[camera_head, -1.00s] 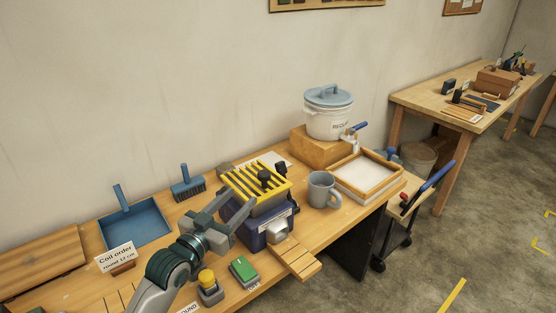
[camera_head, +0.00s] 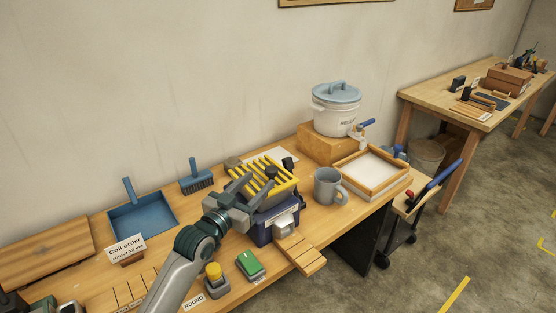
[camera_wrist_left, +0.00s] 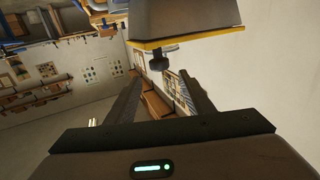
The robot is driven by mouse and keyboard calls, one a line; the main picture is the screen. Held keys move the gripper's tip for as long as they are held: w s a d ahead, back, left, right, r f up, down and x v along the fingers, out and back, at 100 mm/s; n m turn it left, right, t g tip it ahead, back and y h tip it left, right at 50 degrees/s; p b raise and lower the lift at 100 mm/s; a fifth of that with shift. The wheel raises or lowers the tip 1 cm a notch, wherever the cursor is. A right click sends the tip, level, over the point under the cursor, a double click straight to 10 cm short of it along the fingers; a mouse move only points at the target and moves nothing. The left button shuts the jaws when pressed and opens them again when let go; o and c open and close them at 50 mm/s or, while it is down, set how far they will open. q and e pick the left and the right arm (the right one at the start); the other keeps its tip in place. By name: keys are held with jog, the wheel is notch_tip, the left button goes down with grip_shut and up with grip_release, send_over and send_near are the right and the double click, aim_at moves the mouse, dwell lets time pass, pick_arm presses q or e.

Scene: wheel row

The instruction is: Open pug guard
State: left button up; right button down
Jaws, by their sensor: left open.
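The pug guard (camera_head: 279,175), a yellow cover with black stripes, lies closed over the blue pug body (camera_head: 264,233). A black knob (camera_head: 271,172) stands on it, and a dark fitting (camera_head: 289,163) shows at its far edge. My left gripper (camera_head: 266,184) is open over the near side of the guard, its fingers partly hiding it. In the left wrist view a dark knob (camera_wrist_left: 158,62) under a yellow-edged plate (camera_wrist_left: 190,40) shows between and just beyond the open fingers (camera_wrist_left: 160,80). I see no contact. My right gripper is not in view.
A grey mug (camera_head: 327,186) stands close right of the pug. A wooden-framed tray (camera_head: 372,190) and a lidded white bucket (camera_head: 335,119) are behind it. A green switch (camera_head: 249,265) and a yellow-topped button (camera_head: 214,273) sit in front. A blue dustpan (camera_head: 145,218) lies left.

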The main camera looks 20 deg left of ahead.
pick_arm(q)
jog(key=p, duration=0.3)
send_over(263, 169)
jog(key=s+d, duration=0.2)
jog(key=d, duration=0.4)
jog(key=shift+a, duration=0.25)
jog(key=shift+b, duration=0.3)
grip_shut()
